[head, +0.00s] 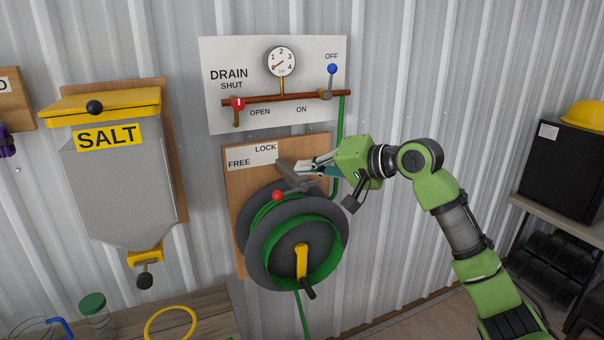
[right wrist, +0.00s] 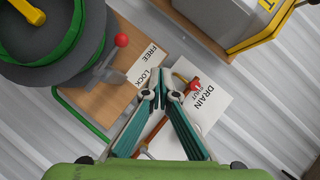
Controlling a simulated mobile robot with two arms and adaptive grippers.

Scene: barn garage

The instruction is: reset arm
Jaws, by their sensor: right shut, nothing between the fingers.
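My right gripper (head: 302,168) is in front of the wall, just above the hose reel (head: 296,240) and below the drain panel (head: 225,110). In the right wrist view its fingers (right wrist: 163,92) come together at the tips with nothing between them. The reel's red-knobbed lever (head: 278,196) is close below the gripper, and the red knob also shows in the right wrist view (right wrist: 121,40). I cannot tell whether the gripper touches the lever's bracket. My left gripper is not in view.
A grey salt bin (head: 120,190) hangs at the left. A wooden bench (head: 205,305) with a yellow ring (head: 170,309) and a green-lidded jar (head: 95,315) is below it. A shelf with a black box (head: 560,170) and yellow hard hat (head: 584,114) stands at the right.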

